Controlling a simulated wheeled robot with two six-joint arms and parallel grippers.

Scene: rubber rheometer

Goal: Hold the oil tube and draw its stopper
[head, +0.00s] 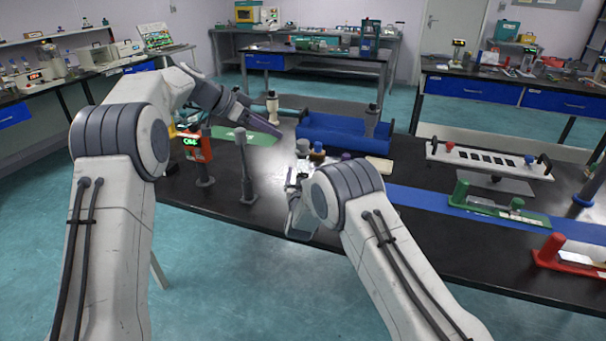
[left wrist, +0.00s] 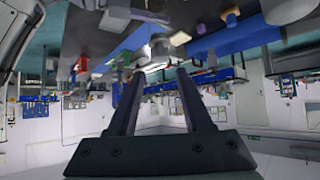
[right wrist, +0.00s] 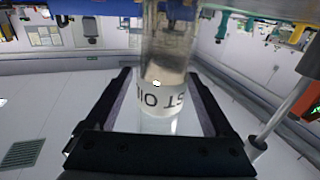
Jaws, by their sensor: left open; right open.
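The oil tube (right wrist: 165,45) is a clear glass cylinder with a white label, its lettering upside down in the right wrist view. It stands between the fingers of my right gripper (right wrist: 158,80), which are open with gaps on both sides. In the head view my right wrist hides most of that gripper and the tube. I cannot make out the stopper. My left gripper (head: 274,127) is open and empty above the table, left of the blue tray. Its two parted fingers also show in the left wrist view (left wrist: 160,75).
A blue tray (head: 335,140) holds a grey cylinder (head: 371,121). A grey post (head: 243,165) and an orange device with a green display (head: 197,146) stand on the left. A green fixture (head: 497,205) and a red fixture (head: 570,258) are at the right.

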